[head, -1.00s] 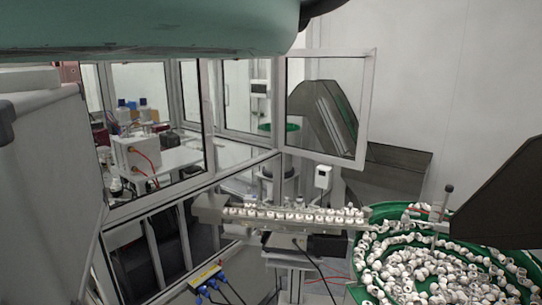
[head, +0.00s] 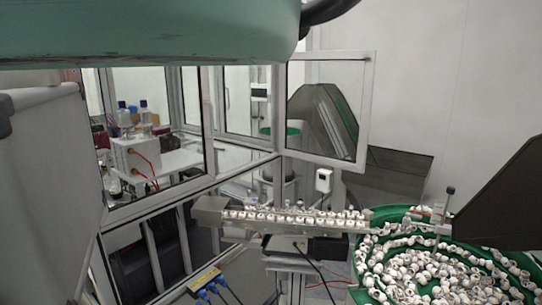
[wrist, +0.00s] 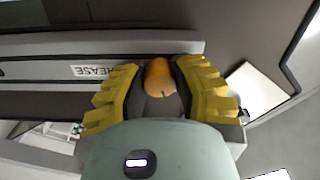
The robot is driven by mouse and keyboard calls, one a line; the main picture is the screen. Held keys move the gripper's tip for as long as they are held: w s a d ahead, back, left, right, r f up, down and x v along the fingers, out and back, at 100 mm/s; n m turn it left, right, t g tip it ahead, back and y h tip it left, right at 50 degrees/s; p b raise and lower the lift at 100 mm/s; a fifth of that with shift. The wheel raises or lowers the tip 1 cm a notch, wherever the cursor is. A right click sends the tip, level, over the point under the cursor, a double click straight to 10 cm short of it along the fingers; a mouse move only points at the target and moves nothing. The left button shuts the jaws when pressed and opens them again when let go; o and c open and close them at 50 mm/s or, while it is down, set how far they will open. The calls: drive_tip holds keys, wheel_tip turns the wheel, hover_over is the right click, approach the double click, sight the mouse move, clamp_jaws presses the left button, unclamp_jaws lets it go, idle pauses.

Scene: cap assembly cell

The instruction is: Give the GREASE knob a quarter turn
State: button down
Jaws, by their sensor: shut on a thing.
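The GREASE knob (wrist: 158,78) is orange-yellow and rounded, with a dark mark on its face. In the wrist view it sits between the two yellow ribbed fingers of my gripper (wrist: 158,88), which are shut on it. The GREASE label (wrist: 93,71) is a white plate with dark letters, upside down in the wrist view, just left of the left finger. The knob and the gripper do not show in the head view.
In the head view a green bowl (head: 372,240) full of white caps stands at the lower right, fed by a rail (head: 210,214) of caps. A framed glass enclosure (head: 208,110) stands behind. A blank white plate (wrist: 258,88) lies right of the gripper in the wrist view.

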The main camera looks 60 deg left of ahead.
drive_tip(key=m, duration=0.4)
drive_tip(key=shift+m+p, duration=0.35)
drive_tip(key=shift+m, duration=0.05)
drive_tip(key=m+p, duration=0.1)
drive_tip(key=m, duration=0.4)
drive_tip(key=shift+p, duration=0.3)
drive_tip(key=c, duration=0.7)
unclamp_jaws()
drive_tip(key=shift+s, duration=0.15)
drive_tip(key=shift+v, duration=5.85)
drive_tip(key=shift+d, duration=0.1)
